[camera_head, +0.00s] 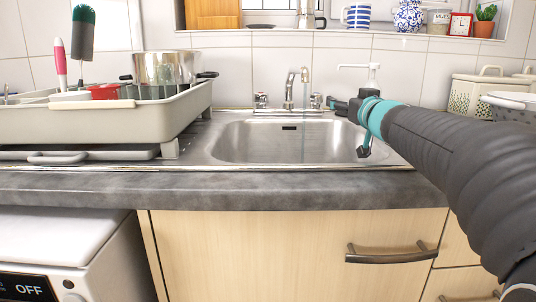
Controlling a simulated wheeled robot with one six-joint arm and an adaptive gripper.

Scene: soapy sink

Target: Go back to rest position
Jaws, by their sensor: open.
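My gripper (362,150) hangs over the right edge of the steel sink (240,148), at the end of my dark arm with its teal band. Its fingers are small in this view and partly hidden by the wrist. They look empty. The sink basin is bare where I see it, and a thin stream of water falls into it from the chrome tap (295,85). The right corner of the sink is hidden behind my arm.
A dish rack (95,122) with a steel pot (165,68) stands left on the grey worktop (230,190). White pots (480,93) stand at the right behind my arm. The windowsill holds a striped mug (357,15) and a red clock (460,25). A wooden cupboard (270,255) is below.

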